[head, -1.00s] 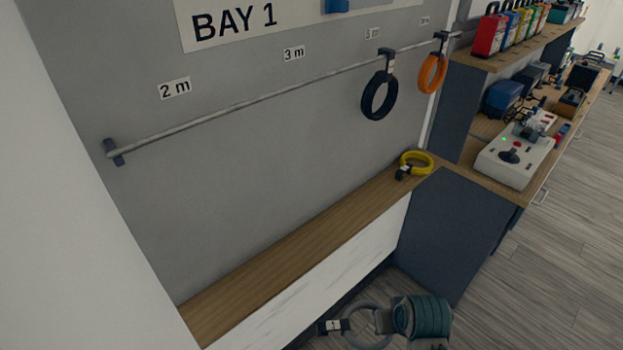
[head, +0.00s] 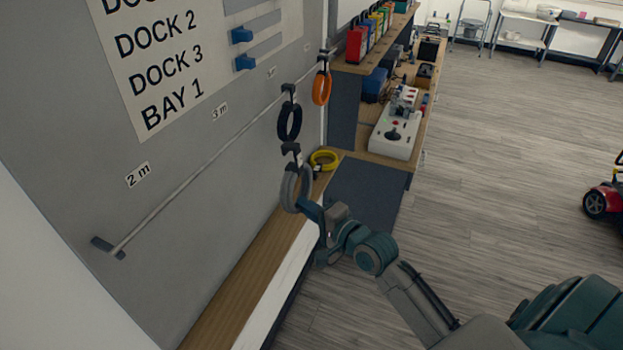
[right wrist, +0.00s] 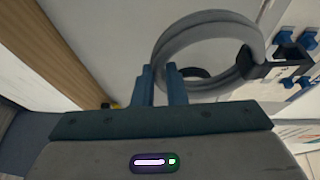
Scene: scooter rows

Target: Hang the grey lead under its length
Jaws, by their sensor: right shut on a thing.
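The grey lead (head: 286,190) is a coiled ring with a dark hook clip (head: 291,152) upright at its top. My right gripper (head: 306,208) is shut on the coil's lower right edge and holds it in the air in front of the wall. In the right wrist view the two blue fingers (right wrist: 160,75) are at the grey coil (right wrist: 210,22), with its dark clip (right wrist: 277,62) to the right. The rail (head: 180,190) runs along the wall under length labels "2 m" (head: 138,174) and "3 m" (head: 219,111). The clip appears below the rail, apart from it. My left gripper is not in view.
A black lead (head: 289,122) and an orange lead (head: 322,88) hang on the rail's far part. A yellow lead (head: 324,159) lies on the wooden ledge (head: 232,290). The rail's near part is empty. A bench with a control box (head: 395,138) stands beyond.

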